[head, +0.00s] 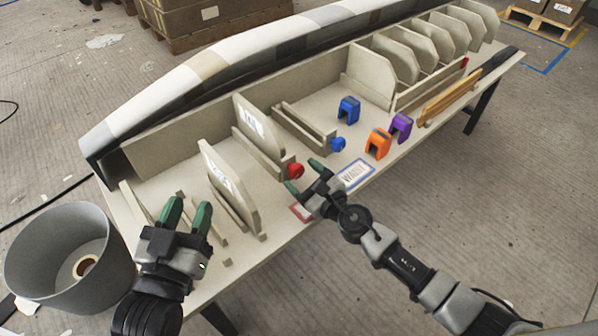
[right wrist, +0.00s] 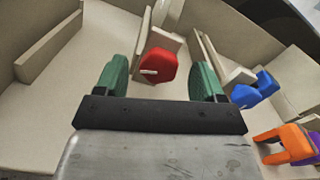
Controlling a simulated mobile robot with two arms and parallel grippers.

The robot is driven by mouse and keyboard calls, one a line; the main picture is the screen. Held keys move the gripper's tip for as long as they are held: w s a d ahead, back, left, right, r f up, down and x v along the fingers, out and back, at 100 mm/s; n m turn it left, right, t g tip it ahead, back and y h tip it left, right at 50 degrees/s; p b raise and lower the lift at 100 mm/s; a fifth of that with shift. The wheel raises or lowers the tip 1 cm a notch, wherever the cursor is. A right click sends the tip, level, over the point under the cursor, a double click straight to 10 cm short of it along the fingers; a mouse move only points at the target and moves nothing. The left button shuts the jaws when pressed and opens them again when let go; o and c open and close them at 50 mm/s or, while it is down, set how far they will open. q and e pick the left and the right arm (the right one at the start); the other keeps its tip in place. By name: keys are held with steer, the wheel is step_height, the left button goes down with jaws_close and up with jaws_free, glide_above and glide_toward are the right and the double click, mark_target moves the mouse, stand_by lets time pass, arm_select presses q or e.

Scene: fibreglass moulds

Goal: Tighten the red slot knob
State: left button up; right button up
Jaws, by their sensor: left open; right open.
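The red slot knob (head: 295,171) sits at the front end of a wooden slot that holds an upright board (head: 258,130). In the right wrist view the red knob (right wrist: 157,66) lies ahead, between the fingers, with a small pale mark on its face. My right gripper (head: 304,177) is open and empty, close in front of the knob; I see no contact. It also shows in the right wrist view (right wrist: 162,85). My left gripper (head: 187,212) is open and empty at the table's front left, away from the knob.
A blue knob (head: 338,144) ends the neighbouring slot. A blue clamp (head: 348,109), an orange clamp (head: 378,143) and a purple clamp (head: 401,126) stand to the right. A labelled card (head: 355,174) lies at the front edge. A grey bin (head: 50,262) stands at the left.

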arm_select(q)
steer(key=shift+r, duration=0.2)
arm_select(e)
steer(key=shift+x, duration=0.8)
steer(key=c, duration=0.9)
steer(key=shift+m, duration=0.3)
steer(key=shift+m, duration=2.2)
arm_select(q)
steer(key=shift+f, duration=0.5)
arm_select(e)
steer(key=shift+d+m, duration=0.1)
steer(key=shift+m, duration=0.8)
arm_select(q)
steer(key=shift+a+g, duration=0.1)
steer(key=shift+g, duration=0.2)
